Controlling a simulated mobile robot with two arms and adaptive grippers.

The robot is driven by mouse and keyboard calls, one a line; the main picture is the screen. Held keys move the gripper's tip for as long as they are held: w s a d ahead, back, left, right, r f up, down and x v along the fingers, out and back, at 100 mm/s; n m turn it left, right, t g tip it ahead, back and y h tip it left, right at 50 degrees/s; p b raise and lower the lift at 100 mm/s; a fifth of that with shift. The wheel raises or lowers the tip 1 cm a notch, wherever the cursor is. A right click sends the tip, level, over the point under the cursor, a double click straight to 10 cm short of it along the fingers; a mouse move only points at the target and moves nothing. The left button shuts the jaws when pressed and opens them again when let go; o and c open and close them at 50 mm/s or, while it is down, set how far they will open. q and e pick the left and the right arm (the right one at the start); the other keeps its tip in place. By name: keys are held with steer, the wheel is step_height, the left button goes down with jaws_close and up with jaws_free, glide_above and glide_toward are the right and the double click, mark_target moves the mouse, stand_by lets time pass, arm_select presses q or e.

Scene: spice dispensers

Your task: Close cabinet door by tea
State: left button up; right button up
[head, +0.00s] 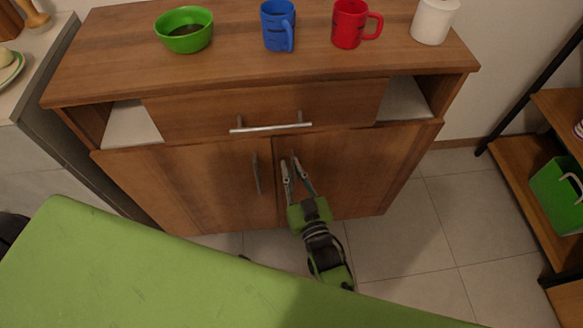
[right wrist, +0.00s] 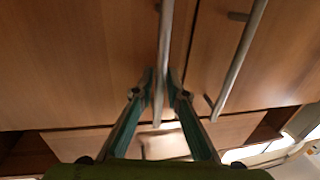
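The wooden cabinet (head: 215,80) has two lower doors side by side, a left door (head: 190,180) and a right door (head: 350,165). Each has an upright metal handle near the middle seam. My right gripper (head: 291,163) is at the right door's handle. In the right wrist view its fingers (right wrist: 161,77) are drawn in close on both sides of that handle (right wrist: 163,40). The left door's handle (head: 256,173) is free; it also shows in the right wrist view (right wrist: 240,60). Both doors look shut or nearly shut. No tea can be made out. My left gripper is out of view.
On the cabinet top stand a green bowl (head: 185,37), a blue mug (head: 276,25), a red mug (head: 349,23) and a white container (head: 434,20). A drawer (head: 260,107) is above the doors. A shelf (head: 540,145) stands at right. Tiled floor (head: 450,210) is clear between them.

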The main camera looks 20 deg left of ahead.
steer(key=shift+s+d, duration=0.15)
steer(key=v, duration=1.1)
steer(key=shift+s+d, duration=0.2)
steer(key=shift+s, duration=0.05)
steer(key=s+d+f+m+g+h+p, duration=0.1)
steer(key=s+d+f+g+h+p, duration=0.25)
steer(key=d+f, duration=0.45)
steer(key=s+d+f+m+g+h+p, duration=0.1)
steer(key=s+d+f+g+h+p, duration=0.25)
steer(key=f, duration=0.75)
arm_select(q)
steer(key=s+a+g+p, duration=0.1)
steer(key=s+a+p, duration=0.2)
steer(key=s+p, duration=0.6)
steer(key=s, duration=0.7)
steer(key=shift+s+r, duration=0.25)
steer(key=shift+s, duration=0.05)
arm_select(e)
steer(key=s+d+f+m+g+h, duration=0.1)
steer(key=s+d+f+g, duration=0.2)
steer(key=s+d, duration=0.6)
steer(key=s+d+f+m+g+h, duration=0.1)
steer(key=s+d+f+g, duration=0.3)
steer(key=s+d, duration=0.5)
steer(key=s+f+h, duration=0.1)
steer(key=s, duration=0.5)
steer(key=shift+d, duration=0.35)
